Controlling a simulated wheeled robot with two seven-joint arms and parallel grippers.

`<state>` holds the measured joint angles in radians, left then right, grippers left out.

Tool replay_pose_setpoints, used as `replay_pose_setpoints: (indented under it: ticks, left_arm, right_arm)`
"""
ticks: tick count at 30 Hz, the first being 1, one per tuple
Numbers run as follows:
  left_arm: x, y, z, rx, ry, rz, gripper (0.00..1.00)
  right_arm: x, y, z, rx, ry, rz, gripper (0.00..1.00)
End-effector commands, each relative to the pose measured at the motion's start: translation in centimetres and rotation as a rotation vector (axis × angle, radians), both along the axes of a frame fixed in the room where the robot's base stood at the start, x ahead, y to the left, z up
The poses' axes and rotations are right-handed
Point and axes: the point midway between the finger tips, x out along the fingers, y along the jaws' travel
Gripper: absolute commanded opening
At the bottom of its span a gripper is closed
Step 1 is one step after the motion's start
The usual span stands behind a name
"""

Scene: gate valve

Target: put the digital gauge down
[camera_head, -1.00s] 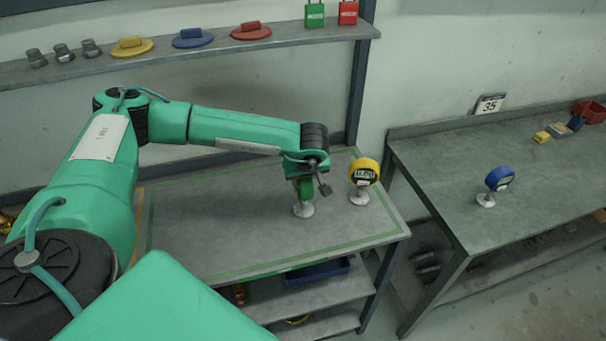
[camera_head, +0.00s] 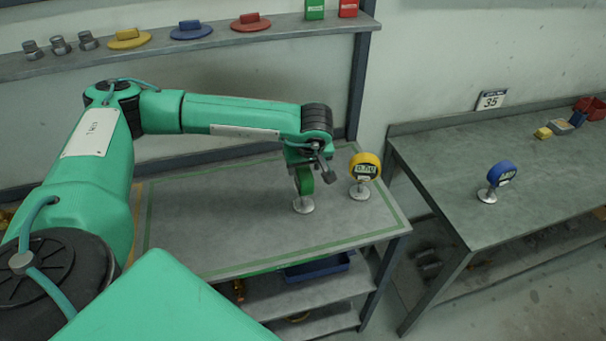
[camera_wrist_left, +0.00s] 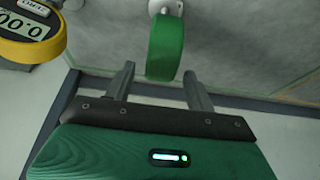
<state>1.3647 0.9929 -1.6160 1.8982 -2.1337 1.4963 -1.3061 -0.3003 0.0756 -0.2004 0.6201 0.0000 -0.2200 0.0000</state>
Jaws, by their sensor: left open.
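A green digital gauge (camera_head: 305,184) stands upright on its round pale foot on the grey bench with the green border line (camera_head: 215,230). In the left wrist view the green gauge (camera_wrist_left: 165,48) shows edge-on just beyond the fingertips, roughly between them. My left gripper (camera_wrist_left: 160,72) is open, with a gap on both sides of the gauge. In the head view my left gripper (camera_head: 314,168) is just above the gauge and hides part of it. A yellow digital gauge (camera_head: 365,166) stands close by on the right; it also shows in the left wrist view (camera_wrist_left: 32,28).
A blue gauge (camera_head: 501,173) stands on the right bench (camera_head: 440,180), past a gap between benches. A wall shelf (camera_head: 270,38) with colored discs and locks runs behind the arm. The bench's left and front areas are clear.

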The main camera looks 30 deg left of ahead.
Motion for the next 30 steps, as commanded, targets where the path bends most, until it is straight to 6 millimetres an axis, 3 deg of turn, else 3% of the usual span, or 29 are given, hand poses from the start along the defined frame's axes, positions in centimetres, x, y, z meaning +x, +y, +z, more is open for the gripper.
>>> replay_pose_setpoints:
  ticks: [3, 12, 30]
  left_arm:
    - [-0.6, -0.9, 2.2, -0.001, -0.006, -0.002, 0.55]
    - [-1.8, -2.2, 6.8, -0.001, -0.002, -0.002, 0.55]
    - [-2.1, -2.4, 7.6, 0.0, 0.0, -0.001, 0.55]
  right_arm:
    - [0.0, -0.1, -1.7, -0.001, 0.0, 0.001, 0.0]
    - [0.1, -0.5, -3.3, -0.005, 0.0, 0.002, 0.0]
    - [0.0, -0.6, -3.4, -0.006, 0.0, 0.001, 0.0]
